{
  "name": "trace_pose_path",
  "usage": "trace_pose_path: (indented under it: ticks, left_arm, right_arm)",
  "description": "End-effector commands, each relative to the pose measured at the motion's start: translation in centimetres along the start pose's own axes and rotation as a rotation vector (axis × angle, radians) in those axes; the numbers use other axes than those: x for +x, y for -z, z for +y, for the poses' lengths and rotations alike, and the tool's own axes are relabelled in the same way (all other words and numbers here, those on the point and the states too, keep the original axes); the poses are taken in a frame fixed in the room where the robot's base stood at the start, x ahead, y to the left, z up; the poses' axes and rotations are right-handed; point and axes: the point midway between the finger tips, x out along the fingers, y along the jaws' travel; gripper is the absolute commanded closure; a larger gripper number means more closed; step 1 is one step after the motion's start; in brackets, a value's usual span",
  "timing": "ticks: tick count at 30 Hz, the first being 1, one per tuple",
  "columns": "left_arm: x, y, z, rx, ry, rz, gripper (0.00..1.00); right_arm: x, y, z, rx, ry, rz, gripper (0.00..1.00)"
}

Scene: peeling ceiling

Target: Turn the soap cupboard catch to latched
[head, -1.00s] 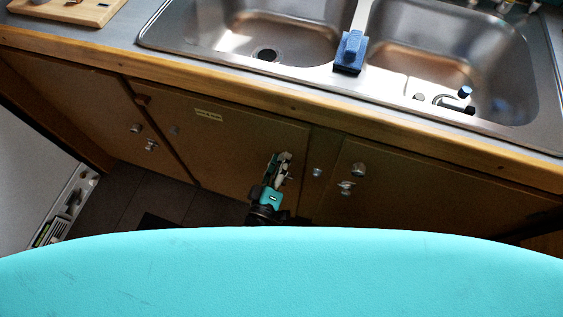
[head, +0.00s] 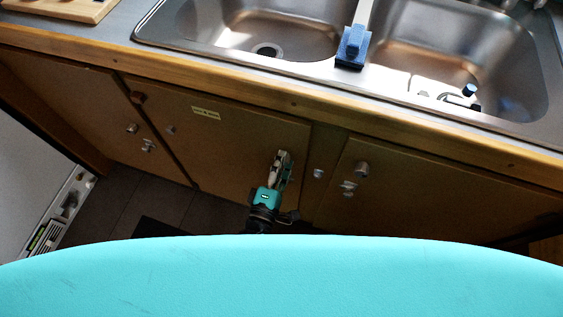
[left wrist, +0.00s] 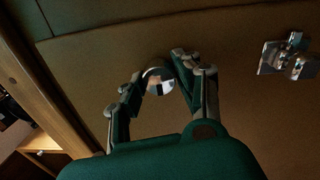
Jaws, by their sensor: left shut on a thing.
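The middle cupboard door (head: 228,150) under the sink bears a small pale label (head: 206,113), too small to read. My left gripper (head: 283,156) is at this door's right side. In the left wrist view its fingers (left wrist: 159,72) are on either side of a round shiny knob (left wrist: 158,82), shut on it. A metal catch (left wrist: 287,58) on a square plate sits apart from the fingers, to the right in that view. In the head view the gripper largely hides the knob and catch, so the catch's setting cannot be told there. My right gripper is not in view.
The right door has a knob (head: 361,168) and a catch (head: 349,187); the left door has a knob (head: 131,128) and a catch (head: 148,146). The wooden counter edge (head: 290,91) runs above the doors. A blue block (head: 352,47) sits between the sink basins.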

Motion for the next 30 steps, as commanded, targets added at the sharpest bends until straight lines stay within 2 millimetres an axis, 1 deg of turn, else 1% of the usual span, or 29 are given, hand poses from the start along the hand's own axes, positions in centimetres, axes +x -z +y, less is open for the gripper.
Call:
trace_pose_path:
  ticks: [14,15,19,27,30]
  left_arm:
    - [-0.04,0.08,-0.07,-0.010,0.002,0.001,1.00]
    - [-0.04,0.07,-0.07,-0.010,0.002,0.001,0.62]
    - [-0.03,0.06,-0.06,-0.010,0.002,0.001,0.45]
    - [-0.08,0.02,-0.04,-0.010,0.001,0.001,0.45]
    - [-0.64,0.01,-0.06,-0.010,0.002,0.000,0.45]
  right_arm:
    - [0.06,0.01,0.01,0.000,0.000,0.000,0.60]
    - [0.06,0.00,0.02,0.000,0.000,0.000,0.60]
    - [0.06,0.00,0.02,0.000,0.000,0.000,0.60]
    - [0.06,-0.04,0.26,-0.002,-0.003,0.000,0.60]
    - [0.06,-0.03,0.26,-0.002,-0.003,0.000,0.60]
